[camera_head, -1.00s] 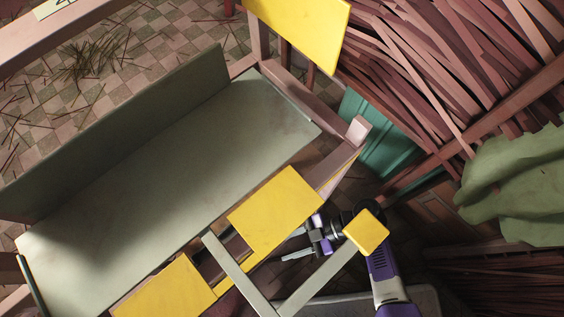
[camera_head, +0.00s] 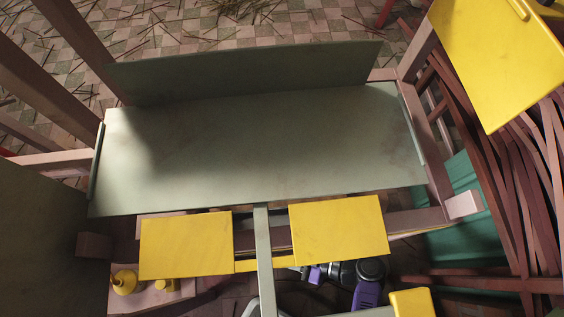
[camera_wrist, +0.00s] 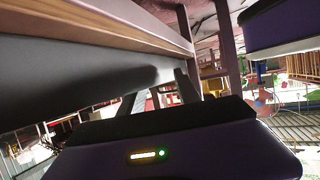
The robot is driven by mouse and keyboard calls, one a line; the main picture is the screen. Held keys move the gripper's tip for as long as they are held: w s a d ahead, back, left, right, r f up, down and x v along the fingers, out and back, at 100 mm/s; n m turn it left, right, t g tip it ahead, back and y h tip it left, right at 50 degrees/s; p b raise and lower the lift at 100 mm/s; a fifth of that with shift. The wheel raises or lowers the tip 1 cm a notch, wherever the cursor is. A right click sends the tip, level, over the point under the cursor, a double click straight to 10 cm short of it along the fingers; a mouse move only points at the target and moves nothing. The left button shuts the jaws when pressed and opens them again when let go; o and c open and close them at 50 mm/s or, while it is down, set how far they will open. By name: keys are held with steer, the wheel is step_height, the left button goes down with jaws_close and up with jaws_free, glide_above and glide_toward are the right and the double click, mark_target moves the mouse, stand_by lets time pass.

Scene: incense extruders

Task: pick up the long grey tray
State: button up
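The long grey tray (camera_head: 270,150) is a wide grey-green surface with a raised panel along its far side. It lies across the middle of the head view in a pinkish frame and looks empty. My gripper (camera_head: 318,274) is partly visible below the tray's near edge, beside and under the right yellow panel (camera_head: 340,230). It is apart from the tray in the picture, and its fingertips are hidden. In the wrist view, a dark housing with small lights fills the bottom, and no clear finger gap shows. A grey surface (camera_wrist: 60,75) under a pinkish beam is close on the left there.
Another yellow panel (camera_head: 186,245) and a grey bar (camera_head: 263,250) stand along the near side. Pinkish posts (camera_head: 425,140) flank the tray. Reddish strips (camera_head: 515,190) and a teal object (camera_head: 465,245) crowd the right. Tiled floor with scattered sticks shows beyond.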

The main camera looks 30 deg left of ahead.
jaws_close()
steer(key=shift+s+f, duration=0.1)
stand_by(1.2)
